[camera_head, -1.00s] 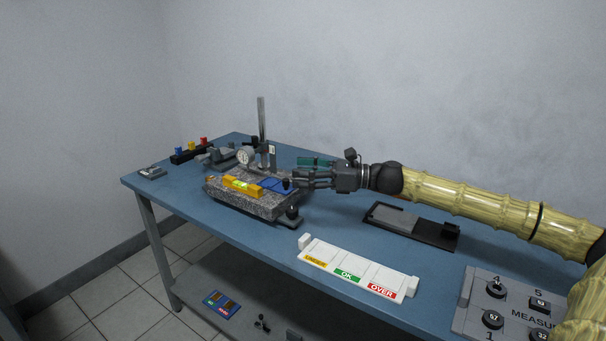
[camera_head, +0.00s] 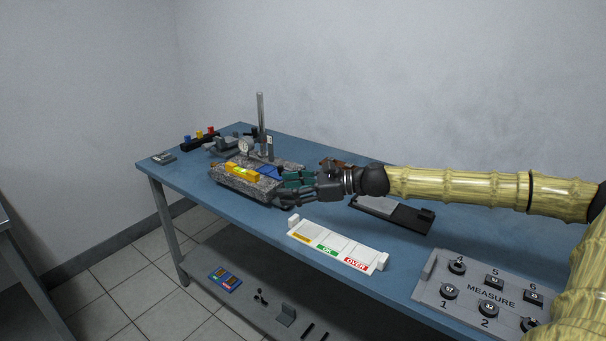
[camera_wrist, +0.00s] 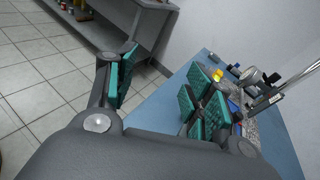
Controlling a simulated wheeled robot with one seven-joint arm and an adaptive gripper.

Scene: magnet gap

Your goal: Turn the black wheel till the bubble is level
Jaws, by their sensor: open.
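A speckled granite plate (camera_head: 226,181) stands on the blue table and bears a yellow level (camera_head: 242,171) with a greenish vial. The bubble is too small to read. The level also shows as a small yellow patch in the wrist view (camera_wrist: 217,75). The black wheel is not visible in either current view; my gripper covers the plate's front right corner. My gripper (camera_head: 283,190) is at that corner, fingers pointing left. In the wrist view my gripper (camera_wrist: 163,88) has its green-padded fingers wide apart with nothing seen between them.
A dial gauge (camera_head: 245,147) on a steel post (camera_head: 261,120) stands at the plate's back. A white UNDER/OK/OVER tray (camera_head: 338,243) lies in front right. A black holder (camera_head: 405,217) lies beneath my arm. A grey MEASURE panel (camera_head: 480,298) is at the near right.

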